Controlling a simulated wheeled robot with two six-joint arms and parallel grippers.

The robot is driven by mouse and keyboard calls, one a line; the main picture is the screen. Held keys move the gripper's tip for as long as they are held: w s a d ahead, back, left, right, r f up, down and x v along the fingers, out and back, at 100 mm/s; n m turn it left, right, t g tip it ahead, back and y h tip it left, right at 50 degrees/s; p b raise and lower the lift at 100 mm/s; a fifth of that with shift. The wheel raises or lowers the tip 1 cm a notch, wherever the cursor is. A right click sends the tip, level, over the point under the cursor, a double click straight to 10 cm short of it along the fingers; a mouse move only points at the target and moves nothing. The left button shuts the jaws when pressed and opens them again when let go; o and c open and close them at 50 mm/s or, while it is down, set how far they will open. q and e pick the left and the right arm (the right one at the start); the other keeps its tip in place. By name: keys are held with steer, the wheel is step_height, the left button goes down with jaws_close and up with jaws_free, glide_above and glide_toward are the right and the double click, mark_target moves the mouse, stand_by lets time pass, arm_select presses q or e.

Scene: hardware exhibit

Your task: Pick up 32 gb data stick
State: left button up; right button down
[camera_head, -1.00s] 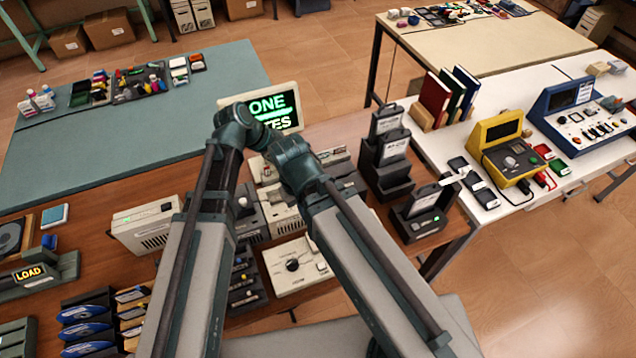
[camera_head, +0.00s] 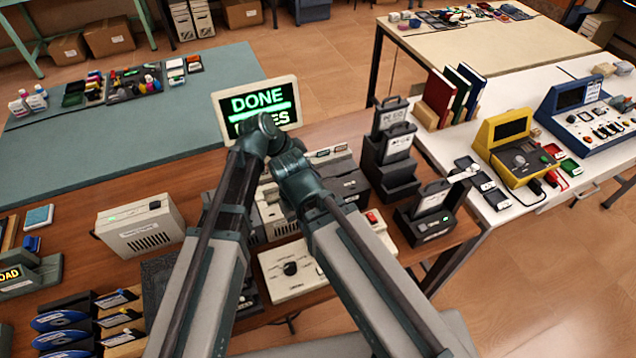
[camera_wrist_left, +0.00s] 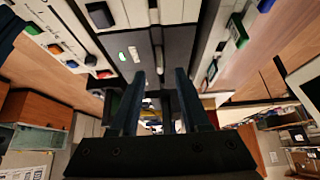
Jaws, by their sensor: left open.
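No thing labelled as a 32 gb data stick can be picked out in either view. A dark rack (camera_head: 247,292) on the wooden bench, mostly covered by my left arm, shows small labelled pieces too small to read. My left gripper (camera_wrist_left: 160,74) is open in the left wrist view, its two dark fingers apart. Beyond the fingertips is a dark grey panel (camera_wrist_left: 178,48) with a lit green light (camera_wrist_left: 123,57) and a small white piece (camera_wrist_left: 134,53). A small pale piece (camera_wrist_left: 147,103) shows between the fingers; I cannot tell what it is. My right gripper is hidden.
A beige box (camera_head: 140,228) is at left, a beige panel with a black knob (camera_head: 290,268) in front. Dark card holders (camera_head: 392,170) stand at right, near the bench edge. Blue-labelled cartridges (camera_head: 65,318) lie front left.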

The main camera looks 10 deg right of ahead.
arm_select(q)
steer(key=b+x, duration=0.3)
steer(key=x, duration=0.1)
steer(key=shift+d+f, duration=0.1)
steer(key=shift+f, duration=0.05)
arm_select(e)
step_height(320, 180, down, 4)
steer(key=shift+r, duration=0.25)
arm_select(q)
jaws_close()
